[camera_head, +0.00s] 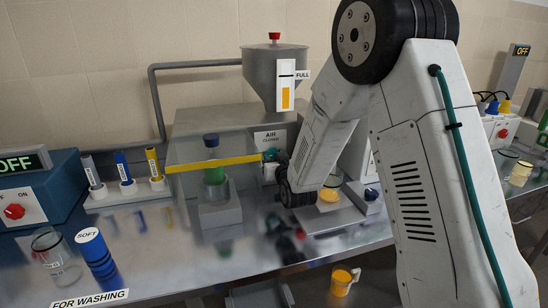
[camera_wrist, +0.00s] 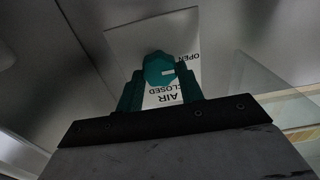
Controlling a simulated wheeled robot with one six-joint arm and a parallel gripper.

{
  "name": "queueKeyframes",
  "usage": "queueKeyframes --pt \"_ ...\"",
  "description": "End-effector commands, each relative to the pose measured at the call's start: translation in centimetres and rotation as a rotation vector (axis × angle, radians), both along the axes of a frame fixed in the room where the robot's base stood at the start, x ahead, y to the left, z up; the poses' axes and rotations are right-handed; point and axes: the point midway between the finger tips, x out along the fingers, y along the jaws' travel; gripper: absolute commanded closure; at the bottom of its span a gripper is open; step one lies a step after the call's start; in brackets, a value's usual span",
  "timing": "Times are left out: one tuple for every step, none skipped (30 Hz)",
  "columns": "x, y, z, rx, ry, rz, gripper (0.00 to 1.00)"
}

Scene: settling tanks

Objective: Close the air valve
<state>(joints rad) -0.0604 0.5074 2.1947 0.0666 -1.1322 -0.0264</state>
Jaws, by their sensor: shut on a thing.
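The air valve's faceted teal knob (camera_wrist: 159,68) is in the middle of the wrist view, with a short white mark on its right side. My gripper (camera_wrist: 160,76) has its teal fingers on either side of the knob and is shut on it. The white label plate (camera_wrist: 148,36) behind it reads AIR, CLOSED and OPEN, upside down. OPEN is right of the knob and CLOSED is below it. In the head view the plate (camera_head: 268,138) shows AIR CLOSED under the hopper. My wrist and arm partly hide the valve there.
A grey hopper (camera_head: 273,75) rises above. A beaker with orange contents (camera_head: 329,192) stands right of my wrist. The front middle of the bench is clear.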

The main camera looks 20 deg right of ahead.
Motion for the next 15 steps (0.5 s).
queueKeyframes --pt "-0.01 -0.01 0.0 0.004 0.0 0.0 0.86" --pt "-0.01 -0.01 0.0 0.008 0.0 0.0 0.86" --pt "-0.01 -0.01 0.0 0.014 0.0 0.0 0.86" --pt "-0.01 -0.02 0.0 0.021 0.0 0.0 0.86" --pt "-0.02 -0.02 0.0 0.03 0.0 0.0 0.86" --pt "-0.02 -0.03 0.0 0.044 0.0 0.0 0.86" --pt "-0.02 -0.03 0.0 0.056 0.0 0.0 0.86" --pt "-0.02 -0.04 0.0 0.071 0.0 0.0 0.86" --pt "-0.02 -0.05 0.0 0.092 0.0 0.0 0.86" --pt "-0.02 -0.06 0.0 0.111 0.0 0.0 0.86" --pt "-0.02 -0.06 0.0 0.131 0.0 0.0 0.86" --pt "-0.02 -0.08 0.0 0.159 0.0 0.0 0.86" --pt "-0.02 -0.09 -0.01 0.182 0.0 0.0 0.86" --pt "-0.02 -0.1 -0.01 0.207 0.0 0.0 0.86" --pt "-0.02 -0.11 -0.01 0.242 0.0 0.0 0.86"
